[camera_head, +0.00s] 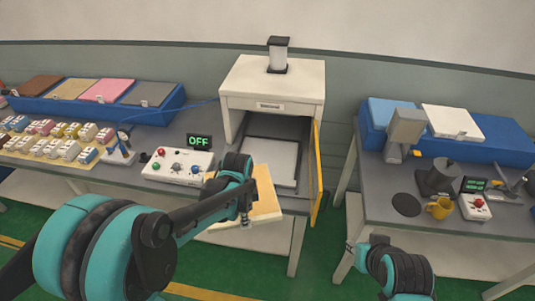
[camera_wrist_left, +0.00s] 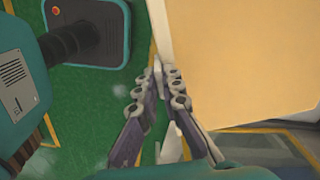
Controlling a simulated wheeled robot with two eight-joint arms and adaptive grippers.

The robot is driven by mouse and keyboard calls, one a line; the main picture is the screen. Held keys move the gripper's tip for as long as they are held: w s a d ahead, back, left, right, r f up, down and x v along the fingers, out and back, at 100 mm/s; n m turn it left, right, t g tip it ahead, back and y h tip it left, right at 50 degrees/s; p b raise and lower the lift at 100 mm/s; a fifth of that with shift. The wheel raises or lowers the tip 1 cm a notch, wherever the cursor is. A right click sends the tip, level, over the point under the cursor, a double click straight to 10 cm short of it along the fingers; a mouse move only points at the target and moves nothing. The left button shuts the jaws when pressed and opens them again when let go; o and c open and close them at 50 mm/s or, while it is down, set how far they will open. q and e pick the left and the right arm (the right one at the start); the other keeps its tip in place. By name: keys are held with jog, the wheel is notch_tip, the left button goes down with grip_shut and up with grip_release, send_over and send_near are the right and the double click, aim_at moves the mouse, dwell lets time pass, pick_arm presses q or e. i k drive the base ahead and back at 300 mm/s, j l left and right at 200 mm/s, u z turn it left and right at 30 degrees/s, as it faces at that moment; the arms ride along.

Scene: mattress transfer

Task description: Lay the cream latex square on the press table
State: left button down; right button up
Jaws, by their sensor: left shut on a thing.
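The cream latex square (camera_head: 266,192) is held in the air in front of the press, tilted, partly hidden behind my left arm. My left gripper (camera_head: 245,217) is shut on its edge. In the left wrist view the cream square (camera_wrist_left: 245,60) fills the upper right, and the closed fingertips of my left gripper (camera_wrist_left: 158,66) meet at its left edge. The press (camera_head: 272,88) is a white box with an open front. A pale, flat press table (camera_head: 271,157) lies inside it, empty. My right gripper (camera_head: 352,247) is low at right; its finger gap is too small to judge.
The yellow-edged press door (camera_head: 317,172) stands open on the right side. A control box (camera_head: 178,166) and an OFF display (camera_head: 199,141) sit left of the opening. A blue rack (camera_head: 150,115) holds coloured squares at left.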

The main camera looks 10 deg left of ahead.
aim_at(268, 158)
jog(key=i, duration=0.95)
